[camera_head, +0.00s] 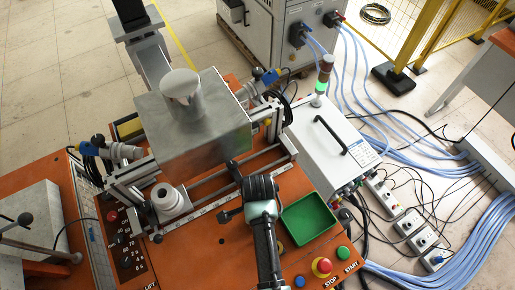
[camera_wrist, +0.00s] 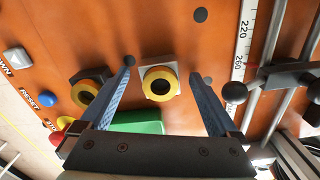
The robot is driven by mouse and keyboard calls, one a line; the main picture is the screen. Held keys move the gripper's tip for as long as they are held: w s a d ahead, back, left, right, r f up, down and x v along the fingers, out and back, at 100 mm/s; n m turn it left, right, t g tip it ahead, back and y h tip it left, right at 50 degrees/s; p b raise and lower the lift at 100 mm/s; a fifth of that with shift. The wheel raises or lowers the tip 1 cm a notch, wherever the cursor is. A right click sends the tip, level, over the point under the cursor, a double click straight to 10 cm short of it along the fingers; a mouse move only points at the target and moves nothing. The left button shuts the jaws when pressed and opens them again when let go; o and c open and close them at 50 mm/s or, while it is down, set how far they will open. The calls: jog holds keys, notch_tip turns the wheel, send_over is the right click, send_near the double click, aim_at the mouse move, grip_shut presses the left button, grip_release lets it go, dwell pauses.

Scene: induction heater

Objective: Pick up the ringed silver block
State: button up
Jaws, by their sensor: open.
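The ringed silver block (camera_wrist: 147,72) shows in the wrist view as a square silver piece with a yellow, dark-centred ring on its face. It sits on the orange panel (camera_wrist: 170,30). My gripper (camera_wrist: 162,69) is open, with its two blue fingers on either side of the block in the picture and nothing held. I cannot tell how far the fingertips are above the panel. In the head view my gripper and wrist (camera_head: 261,195) are over the orange worktop beside the green tray, and I cannot make out the block there.
Another yellow-ringed grey piece (camera_wrist: 87,94) is beside the left finger. The green tray (camera_head: 308,220) lies close right of my wrist. A rail with a black ball knob (camera_wrist: 235,92) runs close on the right in the wrist view. START and STOP buttons (camera_head: 322,266) are at the front.

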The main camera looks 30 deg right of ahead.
grip_shut()
dwell(0.5)
notch_tip(320, 180, up, 10)
jog(key=shift+f+b, duration=0.1)
jog(key=shift+b, duration=0.5)
